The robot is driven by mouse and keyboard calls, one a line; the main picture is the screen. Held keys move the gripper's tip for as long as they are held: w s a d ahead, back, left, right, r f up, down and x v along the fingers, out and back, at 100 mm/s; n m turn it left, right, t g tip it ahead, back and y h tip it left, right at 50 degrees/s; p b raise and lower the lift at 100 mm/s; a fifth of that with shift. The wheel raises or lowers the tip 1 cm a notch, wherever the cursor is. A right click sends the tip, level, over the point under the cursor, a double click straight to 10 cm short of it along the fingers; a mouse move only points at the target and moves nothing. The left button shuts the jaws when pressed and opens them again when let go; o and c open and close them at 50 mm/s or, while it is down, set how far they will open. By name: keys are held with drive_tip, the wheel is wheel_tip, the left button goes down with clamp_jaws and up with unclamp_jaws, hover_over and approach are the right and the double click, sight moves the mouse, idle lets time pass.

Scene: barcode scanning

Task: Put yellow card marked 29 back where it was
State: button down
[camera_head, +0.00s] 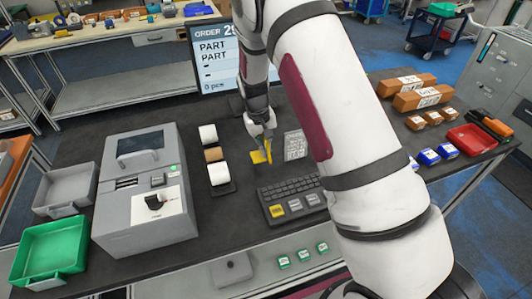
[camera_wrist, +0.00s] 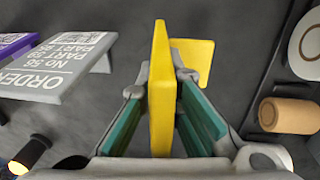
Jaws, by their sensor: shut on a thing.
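My gripper (camera_head: 266,133) is over the dark table, in front of the monitor, fingers pointing down. In the wrist view, my gripper's teal-padded fingers (camera_wrist: 160,125) are shut on an upright yellow card (camera_wrist: 161,85), seen nearly edge-on. The held yellow card also shows below the fingers in the head view (camera_head: 268,149). A second yellow flat piece (camera_wrist: 195,60) lies beyond and to the right of it in the wrist view; it also shows in the head view (camera_head: 258,157). No number is readable on either yellow piece.
A grey order placard (camera_wrist: 62,68) stands left in the wrist view, with a purple piece (camera_wrist: 15,43) beside it. White and brown rolls (camera_head: 214,154) stand left of my gripper in the head view. A keyboard (camera_head: 292,197) is in front, and a grey machine (camera_head: 145,190) is farther left.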

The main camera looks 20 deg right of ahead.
drive_tip(key=shift+s+d+f, duration=0.1)
drive_tip(key=shift+s+f, duration=0.1)
drive_tip(key=shift+f, duration=1.2)
drive_tip(key=shift+f, duration=0.15)
drive_tip(key=c, duration=1.8)
unclamp_jaws()
drive_tip(key=r, duration=0.4)
drive_tip(key=a+r+b, duration=0.1)
drive_tip(key=r, duration=0.7)
drive_tip(key=shift+a+r+b, duration=0.1)
drive_tip(key=shift+a+b, duration=0.2)
drive_tip(key=s+r+t+y, duration=0.2)
drive_tip(key=s+r+t, duration=0.2)
drive_tip(key=s+r, duration=1.7)
drive_tip(key=shift+t, duration=0.8)
drive_tip(key=s, duration=0.3)
drive_tip(key=s+r, duration=0.1)
drive_tip(key=s, duration=0.2)
drive_tip(key=s+r, duration=0.1)
drive_tip(key=s, duration=0.1)
drive_tip(key=shift+s+a, duration=0.1)
drive_tip(key=shift+s, duration=0.3)
